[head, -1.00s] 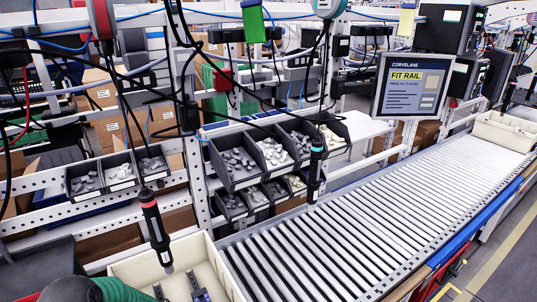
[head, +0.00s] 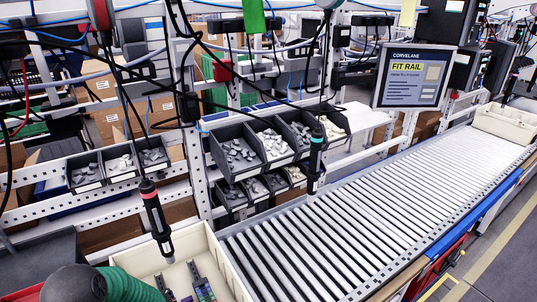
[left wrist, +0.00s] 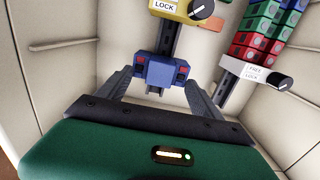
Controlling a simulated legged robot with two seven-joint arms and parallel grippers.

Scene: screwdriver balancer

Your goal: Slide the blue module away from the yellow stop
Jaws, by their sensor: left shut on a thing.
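In the left wrist view, my left gripper (left wrist: 160,76) is shut on the blue module (left wrist: 160,70), with one dark finger at each side. The module sits on a dark rail (left wrist: 170,40). The yellow stop (left wrist: 183,9), with a LOCK label and a black knob, is farther along the same rail at the top edge. A short bare stretch of rail shows between module and stop. Part of the stop is cut off. In the head view, my green left arm reaches toward the bin at the bottom; the module cannot be made out there. My right gripper is not in view.
A second rail at the right carries red, green and blue blocks (left wrist: 262,30) and a white stop (left wrist: 255,72) with a knob. Cream bin walls (left wrist: 45,60) surround both rails. A hanging screwdriver (head: 156,220) is above the bin (head: 215,250); a roller conveyor (head: 350,220) runs right.

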